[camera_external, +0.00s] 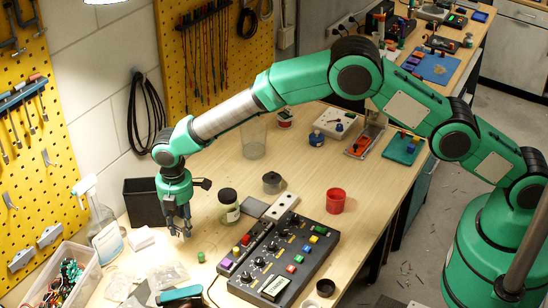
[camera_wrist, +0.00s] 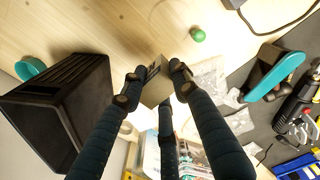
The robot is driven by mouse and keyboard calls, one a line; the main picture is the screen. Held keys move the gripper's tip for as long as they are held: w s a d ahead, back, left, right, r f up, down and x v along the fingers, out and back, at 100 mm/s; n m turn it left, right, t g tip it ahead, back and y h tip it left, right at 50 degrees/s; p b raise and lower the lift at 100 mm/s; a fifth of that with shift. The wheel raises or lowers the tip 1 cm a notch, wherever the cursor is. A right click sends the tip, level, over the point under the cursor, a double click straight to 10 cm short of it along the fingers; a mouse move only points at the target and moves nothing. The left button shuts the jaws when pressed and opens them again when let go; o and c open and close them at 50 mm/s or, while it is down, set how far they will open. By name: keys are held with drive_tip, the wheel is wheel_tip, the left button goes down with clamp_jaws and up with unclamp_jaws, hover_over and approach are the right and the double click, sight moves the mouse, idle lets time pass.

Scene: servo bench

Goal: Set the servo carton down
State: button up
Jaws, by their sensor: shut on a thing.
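The servo carton (camera_wrist: 156,92) is a small grey-beige box with a dark mark on one side. In the wrist view it sits between the dark fingertips of my gripper (camera_wrist: 157,74), which is shut on it. In the external view my gripper (camera_external: 181,228) points down above the left part of the bench (camera_external: 310,185). The carton is hard to make out there, and I cannot tell how far its underside is from the bench top.
A black bin (camera_external: 146,203) stands close behind my gripper. A control box with knobs (camera_external: 285,258) is to the right, with a small green piece (camera_external: 201,256) nearer. Clear plastic bags (camera_external: 165,276) and a clear bin (camera_external: 62,272) lie toward the front left.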

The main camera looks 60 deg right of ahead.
sight(183, 237)
drive_tip(key=shift+f, duration=0.7)
drive_tip(key=shift+f, duration=1.85)
drive_tip(key=shift+f, duration=0.15)
drive_tip(key=o, duration=1.1)
drive_tip(key=shift+o, duration=0.2)
wheel_tip(183, 237, up, 12)
drive_tip(key=shift+r, duration=0.15)
